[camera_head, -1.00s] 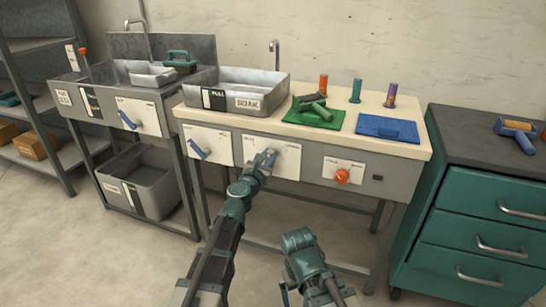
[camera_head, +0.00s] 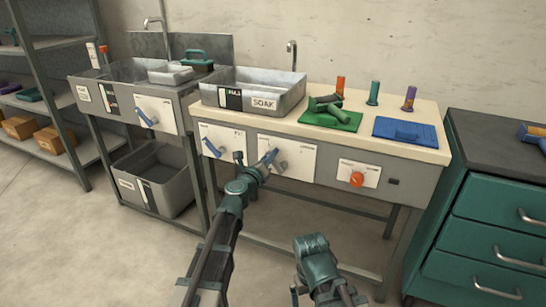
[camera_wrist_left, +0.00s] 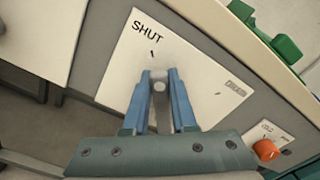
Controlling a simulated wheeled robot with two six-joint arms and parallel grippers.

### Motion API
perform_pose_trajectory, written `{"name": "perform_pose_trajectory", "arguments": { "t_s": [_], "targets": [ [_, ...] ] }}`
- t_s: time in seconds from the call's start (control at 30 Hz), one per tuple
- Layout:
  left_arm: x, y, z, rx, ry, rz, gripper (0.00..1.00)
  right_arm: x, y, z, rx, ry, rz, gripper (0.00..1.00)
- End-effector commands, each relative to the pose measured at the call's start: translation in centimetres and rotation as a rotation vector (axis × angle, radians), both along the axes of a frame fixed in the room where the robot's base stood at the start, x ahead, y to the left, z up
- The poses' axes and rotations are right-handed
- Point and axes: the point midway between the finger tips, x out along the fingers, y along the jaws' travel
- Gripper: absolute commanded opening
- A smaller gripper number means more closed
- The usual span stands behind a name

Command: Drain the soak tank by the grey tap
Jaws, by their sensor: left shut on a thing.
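The metal soak tank (camera_head: 301,92), marked SOAK, stands on the bench's left part. A black-and-white strip gauge marked FULL (camera_head: 234,98) is on its front. Below it, a white panel (camera_head: 305,160) on the bench front carries the grey tap. My left gripper (camera_head: 270,158) is at this panel. In the left wrist view its blue fingers (camera_wrist_left: 160,92) are shut on the grey tap handle (camera_wrist_left: 159,86), largely hidden between them. The word SHUT is above left of the handle, and a small unreadable label is at right. My right arm shows at the bottom; its jaws do not.
An orange knob (camera_head: 356,179) is to the right. A green mat (camera_head: 345,122), blue mat (camera_head: 425,137) and coloured spools are on the bench. A grey bin (camera_head: 181,188) and teal drawers (camera_head: 490,245) flank it.

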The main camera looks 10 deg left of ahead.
Motion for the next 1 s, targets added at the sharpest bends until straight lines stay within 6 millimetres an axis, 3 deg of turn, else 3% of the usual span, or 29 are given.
{"name": "perform_pose_trajectory", "arguments": {
  "t_s": [0.8,0.83,1.0],
  "targets": [
    [0.01,0.51,-0.44,-0.1,0.034,0.0,0.0,0.0,0.0,-0.42,0.0,0.0,-0.001,1.0],
    [0.01,0.52,-0.45,-0.1,0.034,0.0,0.29,0.0,0.0,-0.42,0.0,0.0,-0.001,1.0],
    [0.05,0.51,-0.44,-0.1,0.034,0.0,0.55,0.0,0.0,-0.4,0.0,0.0,-0.001,1.0]
  ]
}}
